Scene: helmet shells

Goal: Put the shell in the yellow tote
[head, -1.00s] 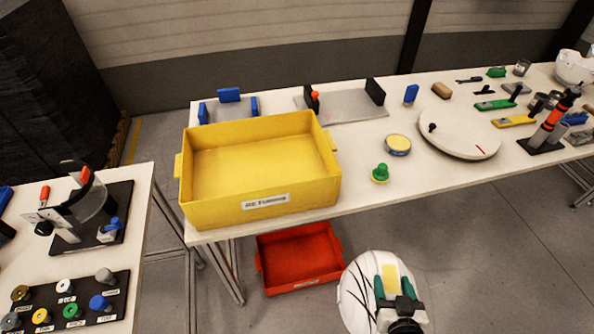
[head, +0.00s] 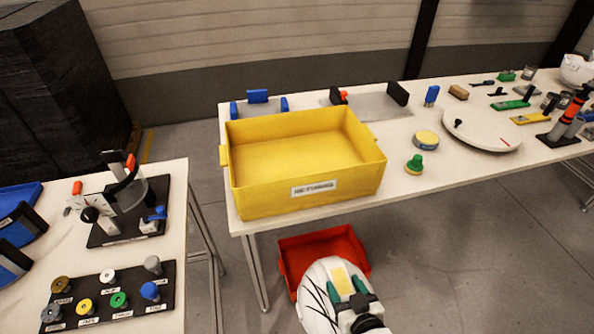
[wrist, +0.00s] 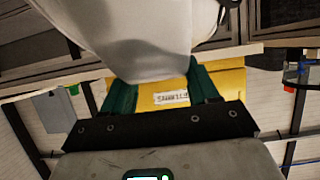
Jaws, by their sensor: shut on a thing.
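The shell (head: 316,291) is white with dark curved lines and a yellow patch, at the bottom middle of the head view. My gripper (head: 346,284) has green fingers and is shut on it. In the wrist view the pale shell (wrist: 125,35) fills the top middle, between the green fingers of my gripper (wrist: 163,85). The yellow tote (head: 250,202) stands on the long table with a white label on its front wall, and looks empty. The shell is in front of and below the tote in the picture, apart from it. The tote also shows in the wrist view (wrist: 228,82), behind the shell.
A red tote (head: 322,247) sits low under the table edge, partly hidden by the shell. A left table (head: 70,245) holds a knob board and a clamp fixture (head: 130,205). Right of the yellow tote are a green knob (head: 415,165), a tin (head: 426,140) and a round white turntable (head: 480,130).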

